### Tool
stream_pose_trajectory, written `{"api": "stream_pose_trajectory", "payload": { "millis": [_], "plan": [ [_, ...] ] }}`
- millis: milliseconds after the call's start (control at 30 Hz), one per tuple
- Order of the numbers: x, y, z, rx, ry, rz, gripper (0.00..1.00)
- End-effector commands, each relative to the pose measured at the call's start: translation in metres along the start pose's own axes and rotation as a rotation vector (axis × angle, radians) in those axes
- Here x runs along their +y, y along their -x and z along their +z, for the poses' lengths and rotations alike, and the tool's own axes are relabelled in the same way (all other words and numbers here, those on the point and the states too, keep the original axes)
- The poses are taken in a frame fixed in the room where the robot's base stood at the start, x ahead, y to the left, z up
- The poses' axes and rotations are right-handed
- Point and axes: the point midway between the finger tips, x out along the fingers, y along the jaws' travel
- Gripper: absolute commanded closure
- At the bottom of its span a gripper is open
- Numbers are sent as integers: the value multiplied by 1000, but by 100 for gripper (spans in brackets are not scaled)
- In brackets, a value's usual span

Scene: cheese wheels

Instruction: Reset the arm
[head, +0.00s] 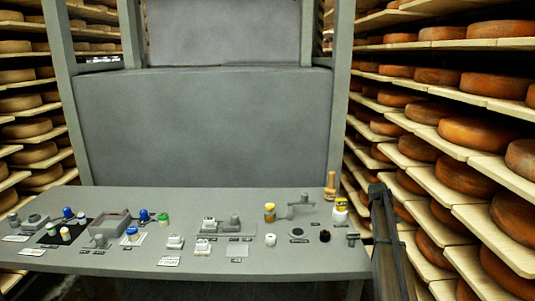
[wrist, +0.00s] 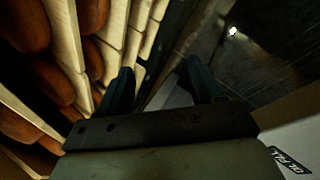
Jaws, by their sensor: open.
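My gripper (wrist: 158,84) shows in the wrist view with its two dark fingers spread apart. It is open, and I see nothing held between the fingers. Behind the fingers are cheese shelves on the left and a dark, shiny surface on the upper right. In the head view a dark part of my arm (head: 388,245) stands upright at the table's right end, beside the shelves. I cannot make out the fingertips clearly in that view.
The grey table (head: 225,275) carries several small items, including a grey tray (head: 112,222), a wooden-handled tool (head: 330,186) and a yellow-labelled bottle (head: 340,211). Shelves of orange cheese wheels (head: 466,131) stand close on the right; more cheese shelves (head: 35,128) stand left. The table's back strip is mostly clear.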

Motion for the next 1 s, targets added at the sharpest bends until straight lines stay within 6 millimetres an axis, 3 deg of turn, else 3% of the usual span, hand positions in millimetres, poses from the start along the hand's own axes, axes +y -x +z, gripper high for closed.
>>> {"api": "stream_pose_trajectory", "payload": {
  "millis": [33, 100, 267, 467, 767, 867, 1000],
  "plan": [
    [0, -28, 15, -12, -68, 18, 34],
    [-4, -60, 31, -21, -146, 37, 34],
    [-28, -126, 66, -43, -277, 53, 34],
    [-73, -200, 110, -73, -401, 50, 34],
    [-156, -295, 178, -113, -573, 38, 34],
    [-193, -319, 199, -129, -623, 24, 34],
    [-256, -340, 224, -157, -678, -12, 34]
  ]
}}
